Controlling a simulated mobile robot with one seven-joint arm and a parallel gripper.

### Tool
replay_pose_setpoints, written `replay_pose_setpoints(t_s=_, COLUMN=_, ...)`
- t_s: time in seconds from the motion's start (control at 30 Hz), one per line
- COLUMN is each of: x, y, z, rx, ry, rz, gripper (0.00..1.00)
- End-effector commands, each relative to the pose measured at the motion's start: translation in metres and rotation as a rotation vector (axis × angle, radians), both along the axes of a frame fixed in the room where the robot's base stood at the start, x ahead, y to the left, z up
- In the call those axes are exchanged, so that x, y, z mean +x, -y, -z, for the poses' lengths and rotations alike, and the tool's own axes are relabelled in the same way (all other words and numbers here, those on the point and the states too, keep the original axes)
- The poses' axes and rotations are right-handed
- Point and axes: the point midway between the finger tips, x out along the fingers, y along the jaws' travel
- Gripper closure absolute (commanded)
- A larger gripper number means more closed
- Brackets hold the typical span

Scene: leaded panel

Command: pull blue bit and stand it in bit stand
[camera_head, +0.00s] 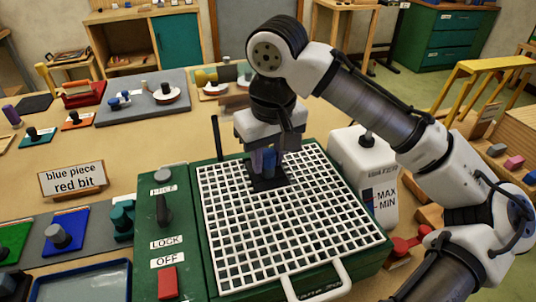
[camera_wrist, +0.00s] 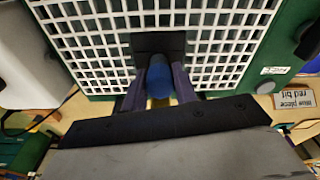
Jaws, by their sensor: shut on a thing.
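The blue bit (camera_head: 268,161) stands about upright at the back of the white grid (camera_head: 290,225) on the green machine, over a square black plate (camera_head: 262,185). My gripper (camera_head: 264,160) reaches down from above and is shut on it. In the wrist view the blue bit (camera_wrist: 160,76) shows as a rounded blue top between the two fingers, in front of the black plate (camera_wrist: 157,42). Its lower end is hidden, and I cannot tell whether it is clear of the plate. I cannot tell which thing is the bit stand.
The green machine's left panel has a black lever (camera_head: 162,210) and a red switch (camera_head: 167,283). A white water container (camera_head: 358,165) stands right of the grid. A card (camera_head: 72,180) reads "blue piece red bit". A grey board (camera_head: 145,100) with small parts lies behind left.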

Motion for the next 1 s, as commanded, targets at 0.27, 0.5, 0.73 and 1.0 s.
replay_pose_setpoints(t_s=0.27, x=0.0, y=0.0, z=-0.0007, rx=0.0, ry=0.001, rz=0.0, gripper=0.97)
replay_pose_setpoints(t_s=0.5, x=0.0, y=0.0, z=-0.0032, rx=0.0, ry=0.001, rz=0.0, gripper=0.98)
replay_pose_setpoints(t_s=0.73, x=0.0, y=0.0, z=-0.0057, rx=0.0, ry=0.001, rz=0.0, gripper=0.98)
replay_pose_setpoints(t_s=1.0, x=0.0, y=-0.0001, z=-0.0087, rx=0.0, ry=0.001, rz=0.0, gripper=0.98)
